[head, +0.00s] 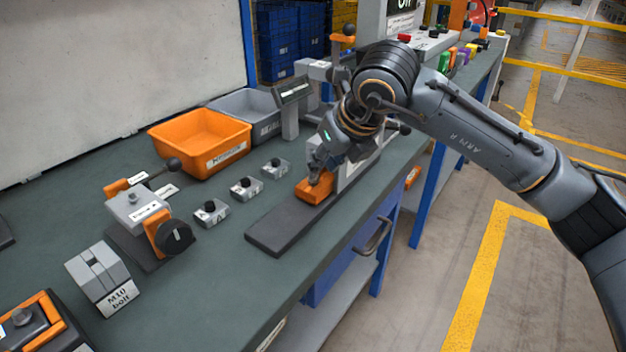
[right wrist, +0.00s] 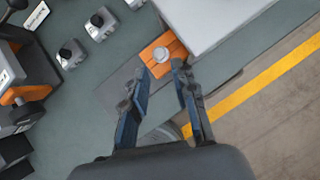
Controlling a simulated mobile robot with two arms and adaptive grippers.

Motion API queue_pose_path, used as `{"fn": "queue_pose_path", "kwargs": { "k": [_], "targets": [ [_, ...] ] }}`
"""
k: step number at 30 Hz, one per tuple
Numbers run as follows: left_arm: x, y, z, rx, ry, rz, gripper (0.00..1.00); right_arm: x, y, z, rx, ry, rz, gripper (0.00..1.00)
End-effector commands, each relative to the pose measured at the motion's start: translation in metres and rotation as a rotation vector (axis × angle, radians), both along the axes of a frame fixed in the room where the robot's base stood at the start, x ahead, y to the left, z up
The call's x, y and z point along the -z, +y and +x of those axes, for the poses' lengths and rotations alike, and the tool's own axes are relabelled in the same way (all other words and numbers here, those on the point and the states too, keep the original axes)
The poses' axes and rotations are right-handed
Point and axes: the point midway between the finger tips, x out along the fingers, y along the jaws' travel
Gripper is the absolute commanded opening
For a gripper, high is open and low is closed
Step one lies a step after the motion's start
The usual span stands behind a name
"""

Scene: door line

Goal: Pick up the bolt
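A grey block labelled "M10 bolt" (head: 97,272) stands at the lower left of the bench in the head view; I cannot make out a bolt in its groove. An orange block (head: 313,192) sits at the far end of a dark plate. In the right wrist view a small grey round piece (right wrist: 161,54) shows on the orange block (right wrist: 150,62); I cannot tell if it is the bolt. My left gripper is not in view.
Several small grey blocks with black knobs (head: 246,188) stand left of the dark plate (head: 268,238). An orange bin (head: 200,143) and a grey bin (head: 240,104) stand behind. A clamp fixture (head: 137,212) is at the left. A grey machine body (right wrist: 215,22) borders the orange block.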

Motion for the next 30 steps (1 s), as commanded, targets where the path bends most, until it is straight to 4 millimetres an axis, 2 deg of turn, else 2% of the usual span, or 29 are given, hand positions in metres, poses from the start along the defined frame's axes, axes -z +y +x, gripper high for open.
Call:
{"fn": "queue_pose_path", "kwargs": {
  "k": [5, 12, 21, 22, 26, 30],
  "targets": [
    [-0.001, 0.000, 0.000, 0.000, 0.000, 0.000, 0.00, 0.012, 0.004, 0.008, 0.001, 0.002, -0.001, 0.28],
    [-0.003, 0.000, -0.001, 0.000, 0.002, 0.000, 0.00, 0.038, 0.015, 0.027, -0.001, 0.003, 0.000, 0.28],
    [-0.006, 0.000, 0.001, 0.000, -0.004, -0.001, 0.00, 0.043, 0.017, 0.030, -0.001, 0.000, 0.001, 0.28],
    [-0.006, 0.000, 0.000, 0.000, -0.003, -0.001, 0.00, 0.043, 0.017, 0.030, -0.001, 0.000, 0.001, 0.26],
    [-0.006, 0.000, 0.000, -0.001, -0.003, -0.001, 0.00, 0.043, 0.017, 0.030, -0.001, 0.000, 0.001, 0.00],
    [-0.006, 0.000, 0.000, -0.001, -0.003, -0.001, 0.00, 0.042, 0.017, 0.030, -0.001, 0.000, 0.001, 0.00]
  ]
}}
